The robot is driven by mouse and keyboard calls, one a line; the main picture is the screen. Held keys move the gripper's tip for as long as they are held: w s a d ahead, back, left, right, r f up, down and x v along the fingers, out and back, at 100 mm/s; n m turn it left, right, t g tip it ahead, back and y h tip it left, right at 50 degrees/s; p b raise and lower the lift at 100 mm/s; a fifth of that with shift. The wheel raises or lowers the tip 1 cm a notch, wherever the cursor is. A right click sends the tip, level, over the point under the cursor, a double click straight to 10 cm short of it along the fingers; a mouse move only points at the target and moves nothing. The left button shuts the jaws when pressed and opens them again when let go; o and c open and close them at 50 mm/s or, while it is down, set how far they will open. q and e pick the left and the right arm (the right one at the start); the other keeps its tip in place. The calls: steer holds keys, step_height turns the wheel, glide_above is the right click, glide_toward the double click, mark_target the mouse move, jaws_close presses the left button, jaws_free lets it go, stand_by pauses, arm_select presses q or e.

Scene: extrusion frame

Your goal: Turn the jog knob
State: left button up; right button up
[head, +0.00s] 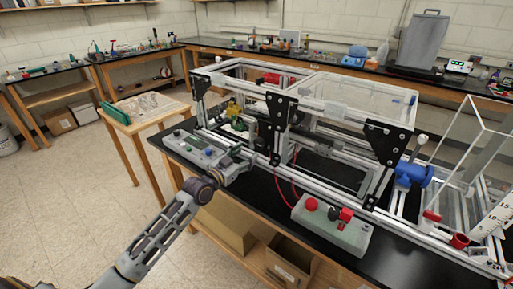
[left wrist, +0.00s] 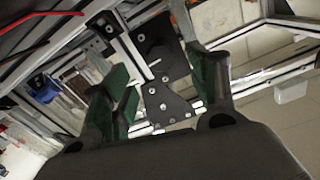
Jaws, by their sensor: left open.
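A grey control panel (head: 190,151) with several small buttons and knobs lies along the left end of the frame. One of these is a blue knob or button (head: 208,151). I cannot tell which control is the jog knob. My left gripper (head: 248,158) is at the right end of this panel, in front of the extrusion frame. In the left wrist view it (left wrist: 160,70) is open, with green-padded fingers apart and nothing held. A black bracket plate (left wrist: 165,100) shows behind and between the fingers. My right gripper is not in view.
The extrusion frame (head: 330,105) with black corner brackets stands on a black bench. A grey box (head: 340,240) with a red button and red switch lies at the bench's front. A blue valve-like part (head: 410,173) is at right. Floor at left is clear.

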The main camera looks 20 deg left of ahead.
mark_target(257, 145)
arm_select(q)
steer(key=shift+b+x, duration=0.6)
steer(key=shift+x, duration=1.4)
steer(key=shift+b+x, duration=0.45)
steer(key=shift+x, duration=0.9)
steer(key=shift+w+d, duration=0.1)
steer(key=shift+w, duration=0.15)
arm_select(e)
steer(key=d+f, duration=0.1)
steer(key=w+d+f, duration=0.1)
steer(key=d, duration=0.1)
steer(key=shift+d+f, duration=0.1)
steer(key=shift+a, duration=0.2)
arm_select(q)
steer(key=c, duration=1)
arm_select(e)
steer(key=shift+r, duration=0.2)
